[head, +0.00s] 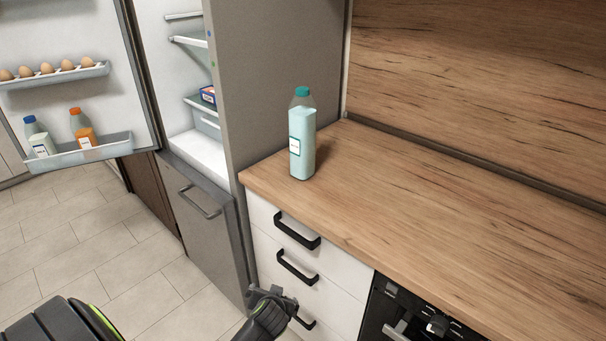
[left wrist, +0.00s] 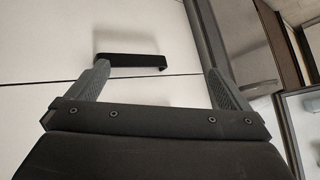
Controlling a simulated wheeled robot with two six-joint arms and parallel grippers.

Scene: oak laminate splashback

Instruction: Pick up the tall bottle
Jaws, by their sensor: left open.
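The tall bottle (head: 302,140) is pale blue with a teal cap and a white label. It stands upright on the wooden counter (head: 420,220), near its left end beside the fridge. My left gripper (head: 278,293) is low in front of the white drawers, below the counter top and well under the bottle. In the left wrist view my left gripper (left wrist: 158,82) has its two fingers wide apart with nothing between them. The bottle does not show in that view. My right gripper is in neither view.
The fridge stands open at the left, its door (head: 70,50) holding eggs and two small bottles. Black drawer handles (head: 297,267) stick out near my left gripper, and one shows in its wrist view (left wrist: 130,61). An oven (head: 410,315) is at the lower right. The counter right of the bottle is clear.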

